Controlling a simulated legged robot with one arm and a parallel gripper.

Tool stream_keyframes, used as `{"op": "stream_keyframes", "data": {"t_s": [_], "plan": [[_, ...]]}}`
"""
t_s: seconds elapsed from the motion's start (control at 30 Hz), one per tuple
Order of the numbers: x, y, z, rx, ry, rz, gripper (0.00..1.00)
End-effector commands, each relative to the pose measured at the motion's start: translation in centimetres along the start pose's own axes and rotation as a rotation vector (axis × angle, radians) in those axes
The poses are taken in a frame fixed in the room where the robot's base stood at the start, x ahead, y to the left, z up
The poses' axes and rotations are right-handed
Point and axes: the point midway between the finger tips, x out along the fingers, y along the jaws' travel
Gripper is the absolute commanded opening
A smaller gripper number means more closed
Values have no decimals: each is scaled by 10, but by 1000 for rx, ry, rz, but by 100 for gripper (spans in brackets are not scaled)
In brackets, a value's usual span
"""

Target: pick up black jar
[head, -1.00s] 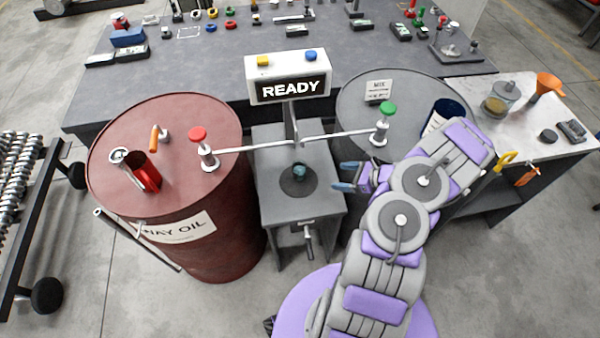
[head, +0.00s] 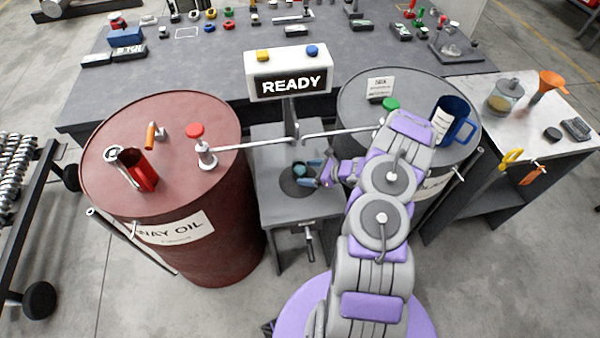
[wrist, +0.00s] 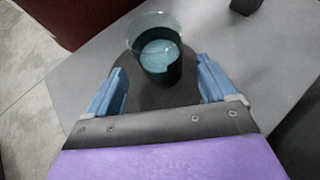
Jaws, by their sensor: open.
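The black jar (head: 298,169) stands upright on a dark round pad (head: 291,187) on the grey stand between the two barrels. In the wrist view the jar (wrist: 157,62) has a dark body, a clear rim and pale blue-green contents. My gripper (head: 312,172) is open, reaching in from the right at the jar. In the wrist view its blue fingers lie to the left and right, with the jar just ahead of and between their tips. A gap shows on each side, and I see no contact.
A grey barrel (head: 359,100) stands right, carrying a blue mug (head: 452,120). A READY sign (head: 290,72) rises behind the stand.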

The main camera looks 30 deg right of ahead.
Motion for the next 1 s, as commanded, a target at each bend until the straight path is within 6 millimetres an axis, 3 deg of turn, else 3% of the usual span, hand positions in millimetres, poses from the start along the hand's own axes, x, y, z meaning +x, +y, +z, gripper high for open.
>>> {"op": "stream_keyframes", "data": {"t_s": [0.2, 0.5, 1.0], "plan": [[26, -2, 0, 0, -2, 3, 85], [28, -3, 0, 2, -3, 0, 84], [28, -2, 1, 1, -2, 0, 36]]}}
